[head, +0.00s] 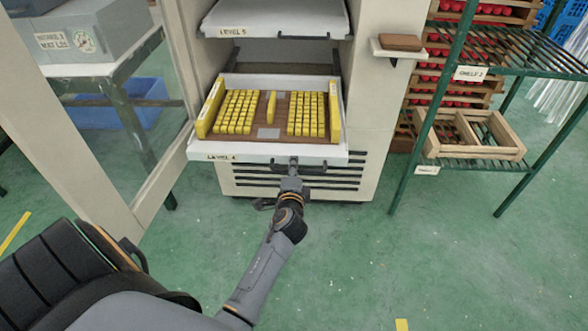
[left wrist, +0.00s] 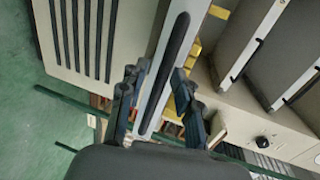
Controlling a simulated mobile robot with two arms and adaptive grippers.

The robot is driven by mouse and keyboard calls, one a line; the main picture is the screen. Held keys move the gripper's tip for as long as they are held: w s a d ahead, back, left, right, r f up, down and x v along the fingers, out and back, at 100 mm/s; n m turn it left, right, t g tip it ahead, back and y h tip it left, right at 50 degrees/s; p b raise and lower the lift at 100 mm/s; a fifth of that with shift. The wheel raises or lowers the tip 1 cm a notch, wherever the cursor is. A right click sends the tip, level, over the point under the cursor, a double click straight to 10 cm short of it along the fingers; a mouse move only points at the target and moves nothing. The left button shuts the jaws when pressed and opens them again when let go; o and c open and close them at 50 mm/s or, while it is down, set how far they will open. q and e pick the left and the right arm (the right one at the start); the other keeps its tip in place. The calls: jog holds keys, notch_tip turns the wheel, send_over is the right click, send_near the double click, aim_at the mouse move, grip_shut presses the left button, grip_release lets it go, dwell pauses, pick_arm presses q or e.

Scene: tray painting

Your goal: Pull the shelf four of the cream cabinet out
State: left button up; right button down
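The cream cabinet (head: 365,130) stands open. Its shelf four (head: 225,152), labelled "LEVEL 4", sticks out past the cabinet front. A brown board with rows of small yellow pieces (head: 240,110) lies on it. My left gripper (head: 291,166) is at the dark handle in the middle of the shelf's front edge. In the left wrist view, my left gripper's fingers (left wrist: 160,80) are on either side of the black handle (left wrist: 170,60). Firm contact on both sides does not show clearly. My right gripper is not in view.
Shelf five (head: 275,18) is above. The glass door (head: 135,110) stands open on the left. A green rack (head: 428,110) with a wooden crate (head: 510,140) stands on the right. The green floor in front of the cabinet is clear apart from my arm.

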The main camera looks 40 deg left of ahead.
pick_arm(q)
jog(key=shift+d, duration=0.1)
jog(key=v, duration=0.7)
jog(key=shift+s, duration=0.2)
dwell(0.3)
